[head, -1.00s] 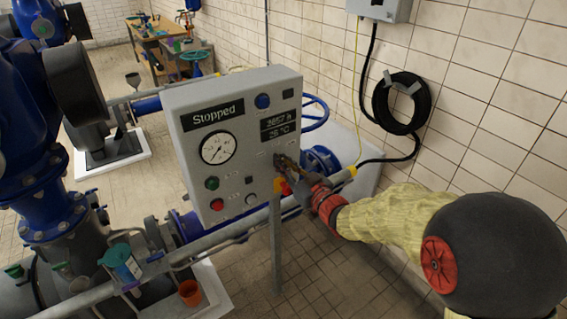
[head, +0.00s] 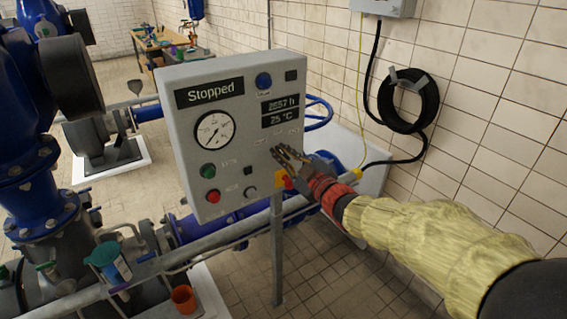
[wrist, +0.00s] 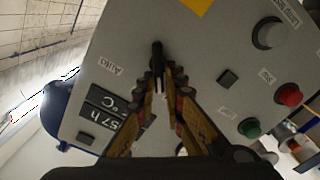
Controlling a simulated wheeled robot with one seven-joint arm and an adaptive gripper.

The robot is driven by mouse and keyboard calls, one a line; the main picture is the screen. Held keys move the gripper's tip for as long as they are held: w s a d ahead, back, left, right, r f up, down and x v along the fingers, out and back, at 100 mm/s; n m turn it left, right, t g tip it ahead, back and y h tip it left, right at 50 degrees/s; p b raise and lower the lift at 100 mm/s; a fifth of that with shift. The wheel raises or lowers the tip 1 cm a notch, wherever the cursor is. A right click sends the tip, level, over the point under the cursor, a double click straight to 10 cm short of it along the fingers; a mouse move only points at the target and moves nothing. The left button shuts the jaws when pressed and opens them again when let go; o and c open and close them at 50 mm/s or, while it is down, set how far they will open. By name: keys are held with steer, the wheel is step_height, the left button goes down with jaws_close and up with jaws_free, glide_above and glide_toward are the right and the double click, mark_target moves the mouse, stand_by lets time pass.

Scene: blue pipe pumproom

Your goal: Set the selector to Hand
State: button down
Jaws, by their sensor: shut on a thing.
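The grey control panel (head: 225,120) stands on a post, with "Stopped" on its upper display. The selector (wrist: 157,53) is a small black knob on the panel's right side. My gripper (head: 276,153) reaches it from the right. In the wrist view, the fingertips (wrist: 158,78) are closed on the knob from both sides. The "Auto" label (wrist: 112,70) is readable, upside down, left of the knob. The fingers hide part of the panel, and I cannot tell which label the knob points to.
A green button (head: 208,171), a red button (head: 213,196) and a gauge (head: 214,132) are left of the gripper. A yellow-backed red control (head: 283,180) lies just below it. Blue pipework (head: 30,190) stands left. A black coiled hose (head: 410,100) hangs on the wall.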

steer(key=shift+n+b, duration=0.6)
steer(key=shift+b, duration=0.05)
steer(key=c, duration=1.9)
jaws_free()
steer(key=shift+s, duration=0.1)
steer(key=v, duration=1.2)
